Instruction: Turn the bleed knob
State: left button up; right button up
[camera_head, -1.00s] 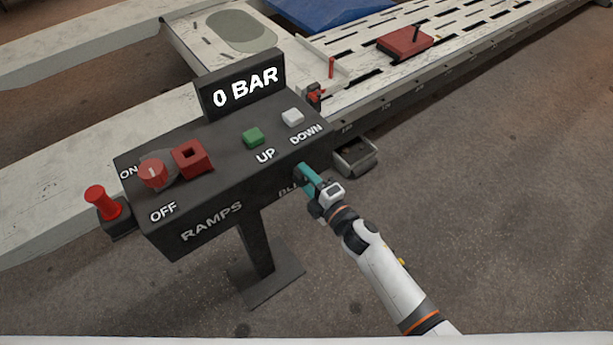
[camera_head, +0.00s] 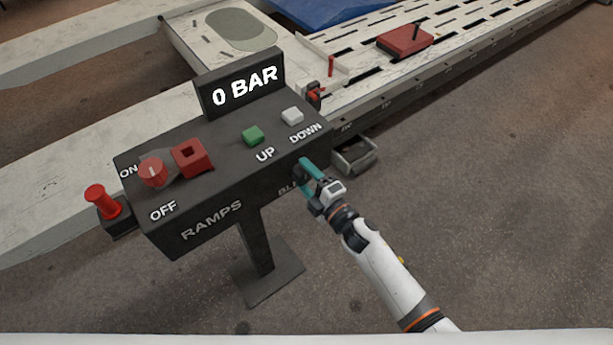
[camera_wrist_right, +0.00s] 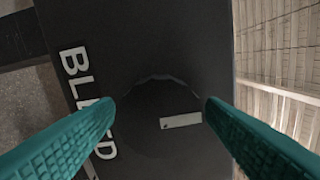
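The bleed knob (camera_wrist_right: 158,118) is a dark round knob with a pale bar mark, on the dark front face of the control box, beside the white BLEED lettering. In the right wrist view my right gripper (camera_wrist_right: 160,106) is open, with one teal finger on each side of the knob. I cannot tell whether the fingers touch it. In the head view my right gripper (camera_head: 308,172) is at the box's front face, hiding the knob and part of the lettering. My left gripper is not in view.
The control box (camera_head: 190,225) stands on a post and carries a 0 BAR display (camera_head: 243,88), a red ON/OFF knob (camera_head: 152,172), a green UP button (camera_head: 253,136) and a white DOWN button (camera_head: 292,115). The floor to the right is clear.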

jog(key=b+v, duration=0.1)
jog(key=v, duration=1.1)
jog(key=shift+b, duration=0.3)
